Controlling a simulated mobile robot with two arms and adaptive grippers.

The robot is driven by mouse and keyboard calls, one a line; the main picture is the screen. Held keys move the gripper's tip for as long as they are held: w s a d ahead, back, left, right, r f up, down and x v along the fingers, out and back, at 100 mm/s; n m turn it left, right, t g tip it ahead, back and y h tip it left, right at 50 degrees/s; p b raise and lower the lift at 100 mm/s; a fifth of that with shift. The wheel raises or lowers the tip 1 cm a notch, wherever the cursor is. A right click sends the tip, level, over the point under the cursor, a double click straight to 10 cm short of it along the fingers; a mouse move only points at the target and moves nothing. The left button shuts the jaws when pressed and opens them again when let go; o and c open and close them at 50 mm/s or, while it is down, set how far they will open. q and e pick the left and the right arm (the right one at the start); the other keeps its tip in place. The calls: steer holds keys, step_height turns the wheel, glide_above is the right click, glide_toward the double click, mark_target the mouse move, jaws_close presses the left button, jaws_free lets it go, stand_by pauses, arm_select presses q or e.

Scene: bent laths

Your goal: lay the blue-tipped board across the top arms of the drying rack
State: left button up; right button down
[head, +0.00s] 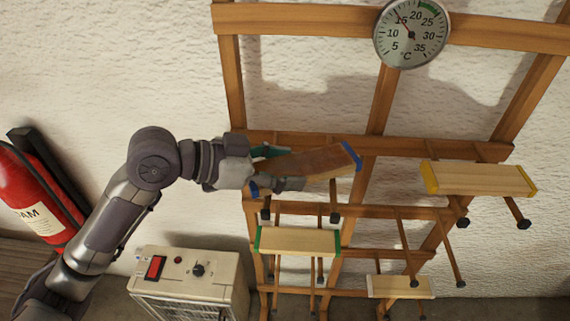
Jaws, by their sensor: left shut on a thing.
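The blue-tipped board (315,162) is dark brown with a blue band at each end. My left gripper (279,168) is shut on it near its left end, one finger on either side. The board is slightly tilted, its right end higher in the picture. The wooden drying rack (378,105) stands against the wall, with dark-capped arms sticking out. Two upper left arms (334,203) show just below the board in the picture. I cannot tell whether the board touches them. My right gripper is not in view.
A yellow-tipped board (480,180) lies on the upper right arms. A green-tipped board (298,241) and another pale board (400,287) lie on lower arms. A heater box (190,280) and a red fire extinguisher (35,200) stand at left. A round thermometer (411,34) hangs above.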

arm_select(q)
steer(key=shift+f, duration=0.3)
arm_select(e)
steer(key=shift+d+f, duration=0.1)
steer(key=shift+f, duration=0.1)
arm_select(q)
steer(key=o, duration=1.4)
arm_select(e)
steer(key=shift+d, duration=0.35)
steer(key=shift+d, duration=0.1)
